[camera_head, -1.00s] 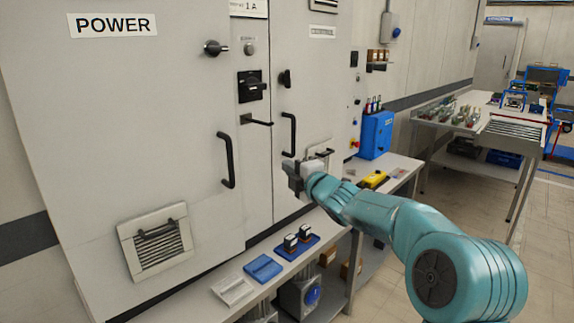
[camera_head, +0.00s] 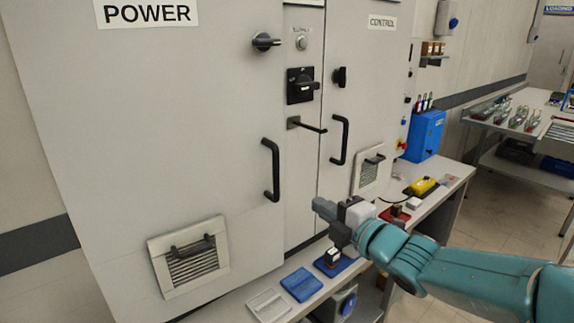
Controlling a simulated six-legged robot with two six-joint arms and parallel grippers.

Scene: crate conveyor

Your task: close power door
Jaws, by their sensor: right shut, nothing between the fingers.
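The power door (camera_head: 130,110) is a large pale grey cabinet panel on the left, labelled POWER. It looks flush with the cabinet front. It has a black bar handle (camera_head: 271,170) near its right edge, a black knob (camera_head: 266,42) higher up and a louvred vent (camera_head: 188,257) low down. My right gripper (camera_head: 330,217) is in front of the lower cabinet, to the right of and below the door handle. It is shut and empty, and appears apart from the handle. My left gripper is not in view.
The control door (camera_head: 375,70) with its own handle (camera_head: 340,140) stands to the right. A black rod (camera_head: 308,125) sticks out between the doors. A blue box (camera_head: 425,135) hangs further right.

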